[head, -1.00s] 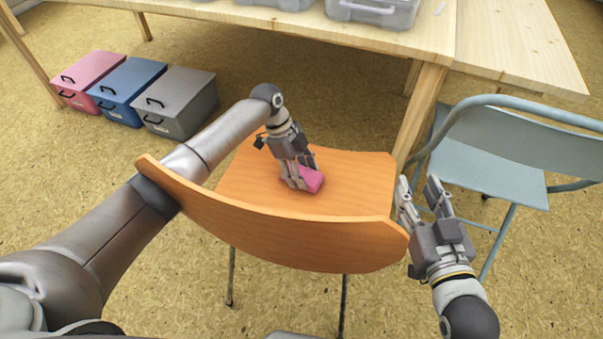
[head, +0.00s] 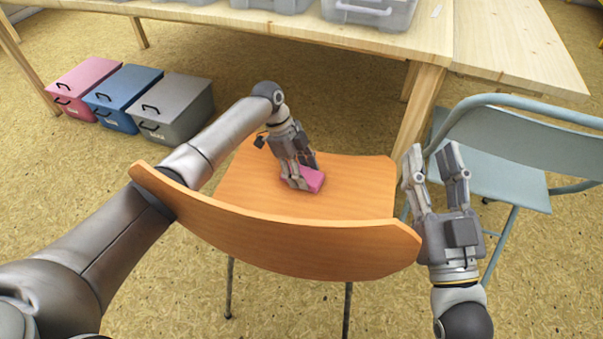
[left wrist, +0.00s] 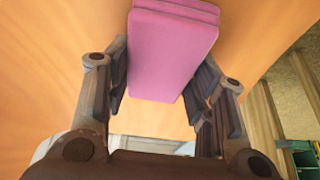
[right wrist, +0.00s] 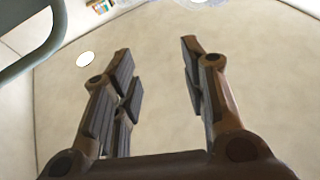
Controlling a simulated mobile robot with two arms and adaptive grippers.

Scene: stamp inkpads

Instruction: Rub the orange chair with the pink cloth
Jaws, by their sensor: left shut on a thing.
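The orange chair (head: 270,237) stands in the middle of the head view, its curved backrest nearest me and its seat (head: 350,185) behind that. The pink cloth (head: 312,179) is a folded block on the seat. My left gripper (head: 298,184) reaches over the backrest and is shut on the cloth, pointing down at the seat. In the left wrist view the cloth (left wrist: 172,50) sits between the two fingers, against the orange surface. My right gripper (head: 435,165) is open and empty, fingers up, just right of the backrest. Its spread fingers also show in the right wrist view (right wrist: 158,75).
A wooden table (head: 420,48) with clear boxes (head: 370,12) stands behind the chair, one leg close to the seat. A blue-grey folding chair (head: 500,180) is at the right. Pink, blue and grey lidded boxes (head: 172,108) sit on the floor at the left.

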